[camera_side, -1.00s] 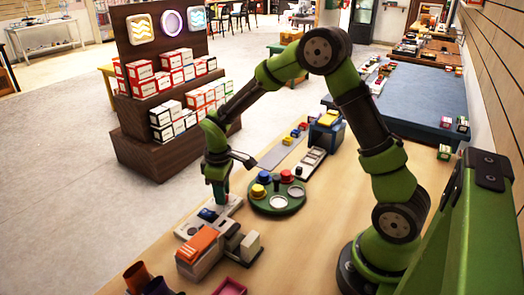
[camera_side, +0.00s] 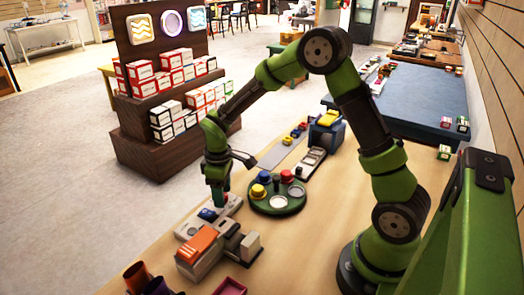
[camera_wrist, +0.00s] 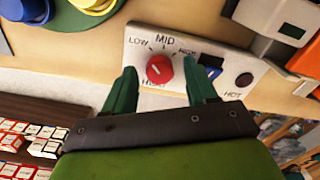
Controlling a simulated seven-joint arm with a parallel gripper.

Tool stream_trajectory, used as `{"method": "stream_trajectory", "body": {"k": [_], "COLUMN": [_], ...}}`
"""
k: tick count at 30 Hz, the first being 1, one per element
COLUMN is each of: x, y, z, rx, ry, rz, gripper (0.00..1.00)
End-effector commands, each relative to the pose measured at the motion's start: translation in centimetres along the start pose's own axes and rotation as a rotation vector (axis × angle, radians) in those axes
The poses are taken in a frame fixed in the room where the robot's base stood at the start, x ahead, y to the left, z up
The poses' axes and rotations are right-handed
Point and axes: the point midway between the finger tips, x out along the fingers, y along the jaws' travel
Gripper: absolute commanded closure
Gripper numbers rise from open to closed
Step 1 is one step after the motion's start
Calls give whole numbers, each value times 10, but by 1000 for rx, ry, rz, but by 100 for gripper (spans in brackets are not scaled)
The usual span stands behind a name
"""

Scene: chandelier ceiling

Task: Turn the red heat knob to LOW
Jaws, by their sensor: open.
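The red heat knob (camera_wrist: 159,68) sits on a pale control panel (camera_wrist: 140,42) marked LOW, MID and HIGH, with HEAT under the knob. I cannot tell clearly which mark the knob points at. My gripper (camera_wrist: 161,72) is open, with one green finger on each side of the knob and visible gaps between. In the side view my gripper (camera_side: 220,197) points down over the panel (camera_side: 187,229), and the knob is mostly hidden by the fingers. The panel also has a blue switch (camera_wrist: 213,72) and a dark round HOT light (camera_wrist: 244,80).
An orange-topped device (camera_side: 198,243) stands close in front of the panel. A round green tray (camera_side: 262,206) with colored knobs is just to the right. Dark cups (camera_side: 140,278) and a magenta tray (camera_side: 231,288) lie at the near edge. The table's left edge is close.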

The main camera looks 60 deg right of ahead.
Motion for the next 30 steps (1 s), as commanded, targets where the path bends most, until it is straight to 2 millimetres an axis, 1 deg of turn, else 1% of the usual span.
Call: {"method": "stream_trajectory", "body": {"k": [2, 5, 8, 15, 18, 21, 24, 27, 30], "x": [-5, -18, -39, -99, -122, -141, -155, -164, -168], "y": [0, 1, 1, 1, 0, 0, 0, 0, 0], "z": [-1, -1, -1, -1, -1, -1, -1, 0, 0], "rx": [-1, 0, 0, 0, 0, -1, -1, -1, 0], "ry": [3, 5, 6, 7, 7, 5, 4, 2, 1], "rz": [2, 3, 4, 5, 3, 3, 3, 2, 1], "gripper": [43, 43, 43, 43, 43, 43, 43, 43, 43]}}
